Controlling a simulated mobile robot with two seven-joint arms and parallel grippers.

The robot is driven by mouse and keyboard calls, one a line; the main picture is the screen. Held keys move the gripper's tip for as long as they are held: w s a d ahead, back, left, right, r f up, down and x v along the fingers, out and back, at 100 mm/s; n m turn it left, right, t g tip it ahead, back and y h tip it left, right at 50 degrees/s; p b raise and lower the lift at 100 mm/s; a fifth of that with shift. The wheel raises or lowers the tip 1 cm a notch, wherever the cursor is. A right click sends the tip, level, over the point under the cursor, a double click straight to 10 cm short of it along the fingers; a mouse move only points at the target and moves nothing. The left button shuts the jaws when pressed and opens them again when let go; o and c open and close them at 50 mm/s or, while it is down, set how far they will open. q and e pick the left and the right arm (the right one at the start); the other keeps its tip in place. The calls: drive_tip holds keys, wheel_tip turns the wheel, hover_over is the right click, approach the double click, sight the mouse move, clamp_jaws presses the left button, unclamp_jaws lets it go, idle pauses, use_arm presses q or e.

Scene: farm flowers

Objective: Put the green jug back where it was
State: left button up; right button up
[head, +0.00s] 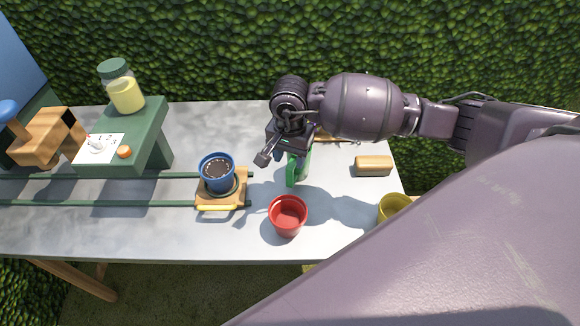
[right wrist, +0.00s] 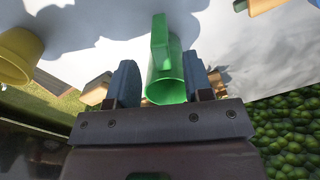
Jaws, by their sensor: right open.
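The green jug (head: 299,168) stands on the grey table, partly hidden behind my right gripper (head: 283,157). In the right wrist view the jug (right wrist: 166,88) shows its open mouth towards the camera. There it sits between the two blue fingers of my right gripper (right wrist: 160,82), which are apart with the jug between them. Whether either finger touches it, I cannot tell. My left gripper is not in view.
A red pot (head: 288,216) is in front of the jug, and a yellow pot (head: 394,207) is at the right. A blue pot with soil (head: 217,172) rides a wooden cart (head: 207,200) on green rails. A wooden block (head: 373,166) lies right of the jug. A hedge (head: 220,50) stands behind.

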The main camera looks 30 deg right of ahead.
wheel_tip(320, 180, up, 4)
drive_tip(key=shift+r, duration=1.1)
